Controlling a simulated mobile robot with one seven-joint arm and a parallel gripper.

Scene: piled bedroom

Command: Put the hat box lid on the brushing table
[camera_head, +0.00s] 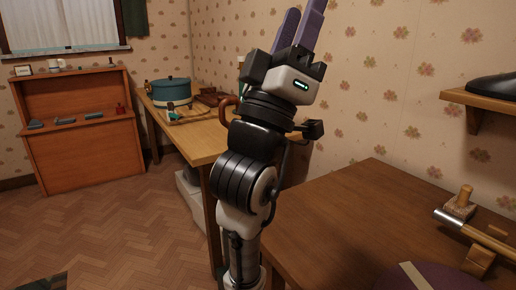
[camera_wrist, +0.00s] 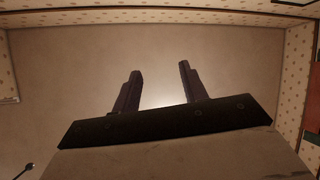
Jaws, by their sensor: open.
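My gripper (camera_head: 304,8) is raised and points up, with its purple fingers apart. The wrist view shows the two fingers (camera_wrist: 160,78) spread with nothing between them, against the ceiling. A round purple thing with a pale band (camera_head: 435,278), perhaps the hat box lid, lies at the front of the near brown table (camera_head: 345,215) and is cut off by the lower picture edge. A round teal box or pot (camera_head: 172,92) stands on the lighter wooden table (camera_head: 200,142) at the back. I cannot tell for sure which table is the brushing table.
A wooden stand with a metal collar (camera_head: 455,217) and a brush-like block (camera_head: 460,203) are at the near table's right. A dark shoe or hat (camera_head: 497,85) sits on a wall shelf (camera_head: 478,98). An orange-brown cabinet (camera_head: 80,140) stands back left. The parquet floor (camera_head: 120,225) is largely clear.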

